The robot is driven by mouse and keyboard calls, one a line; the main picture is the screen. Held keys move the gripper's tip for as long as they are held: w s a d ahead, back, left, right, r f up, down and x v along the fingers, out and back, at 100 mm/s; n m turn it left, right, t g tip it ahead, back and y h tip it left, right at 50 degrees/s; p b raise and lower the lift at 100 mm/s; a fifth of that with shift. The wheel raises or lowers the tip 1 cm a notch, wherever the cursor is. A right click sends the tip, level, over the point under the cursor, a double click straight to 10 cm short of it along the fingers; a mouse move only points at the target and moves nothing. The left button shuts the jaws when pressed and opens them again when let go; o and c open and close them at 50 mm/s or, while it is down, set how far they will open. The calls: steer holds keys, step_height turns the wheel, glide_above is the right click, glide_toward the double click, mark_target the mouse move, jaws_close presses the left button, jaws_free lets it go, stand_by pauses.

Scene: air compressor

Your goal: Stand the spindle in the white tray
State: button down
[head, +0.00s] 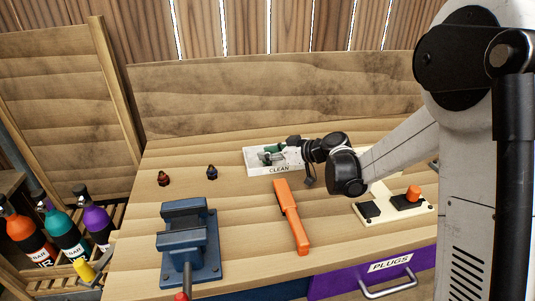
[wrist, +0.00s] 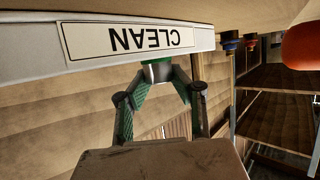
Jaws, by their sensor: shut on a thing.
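The white tray (head: 251,171), labelled CLEAN, sits at the back middle of the workbench. My gripper (head: 272,153) reaches in from the right, at the tray, with its green fingers over the tray. In the wrist view my gripper (wrist: 159,80) has its two green fingers closed on the spindle (wrist: 157,71), which shows as a short silver cylinder with a green band above it. The spindle is beside the tray's front wall (wrist: 205,38) in that picture. The rest of the spindle is hidden, and I cannot tell whether it touches the tray floor.
An orange bar-shaped tool (head: 292,218) lies in front of the tray. A blue vise (head: 190,245) stands front left. Two small dark pieces (head: 163,179) (head: 211,172) are left of the tray. A cream block (head: 422,213) with an orange knob stands right, above a purple PLUGS drawer (head: 340,285).

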steer(key=c, duration=1.5)
jaws_free()
steer(key=shift+c, duration=0.2)
steer(key=v, duration=0.7)
steer(key=shift+s+d+r, duration=0.1)
steer(key=shift+d, duration=0.15)
